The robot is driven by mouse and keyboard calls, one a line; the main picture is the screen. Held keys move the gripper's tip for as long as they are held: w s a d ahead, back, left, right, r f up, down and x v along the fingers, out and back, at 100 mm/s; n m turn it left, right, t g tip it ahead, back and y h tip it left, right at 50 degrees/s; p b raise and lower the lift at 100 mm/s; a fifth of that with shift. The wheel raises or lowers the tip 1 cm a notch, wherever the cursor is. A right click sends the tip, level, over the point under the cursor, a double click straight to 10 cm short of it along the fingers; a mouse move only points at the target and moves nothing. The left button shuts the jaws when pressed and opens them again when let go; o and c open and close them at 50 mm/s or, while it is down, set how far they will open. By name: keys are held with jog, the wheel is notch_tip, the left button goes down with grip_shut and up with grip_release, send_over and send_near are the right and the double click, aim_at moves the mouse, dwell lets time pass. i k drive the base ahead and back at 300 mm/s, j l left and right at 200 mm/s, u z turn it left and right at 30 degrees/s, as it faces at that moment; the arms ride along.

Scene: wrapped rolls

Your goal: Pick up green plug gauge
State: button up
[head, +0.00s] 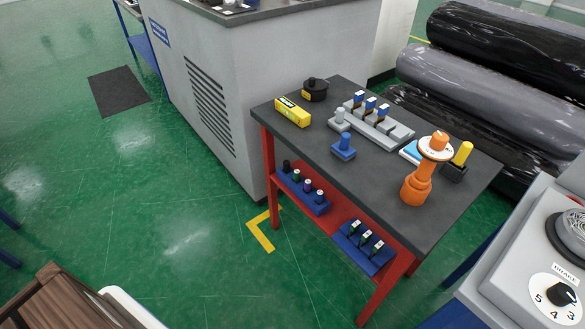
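A blue rack (319,208) on the lower shelf of the red-framed table holds several small upright plug gauges. One of them seems to have a green band (296,176), but it is too small to be sure that it is the green plug gauge. Beside it stand a black one (286,166) and a purple-marked one (307,186). A second blue rack (372,262) to the right holds 3 dark pieces with pale labels (366,237). My gripper is not in view.
The dark tabletop (300,135) overhangs the shelf. On it are a yellow box (292,112), a black round part (315,90), a grey block with blue-topped pieces (372,125) and an orange device (418,182). A grey cabinet (225,90) stands behind. Green floor (150,200) is open at left.

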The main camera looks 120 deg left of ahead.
aim_at(296, 173)
jog(key=u, duration=3.55)
jog(key=z, duration=0.2)
jog(key=i+j+z, duration=0.1)
jog(key=j+z, duration=0.85)
jog(key=j, duration=1.15)
jog(key=k+j+z, duration=0.2)
jog(key=j, duration=2.2)
jog(key=i+j, duration=0.2)
jog(key=i, duration=0.3)
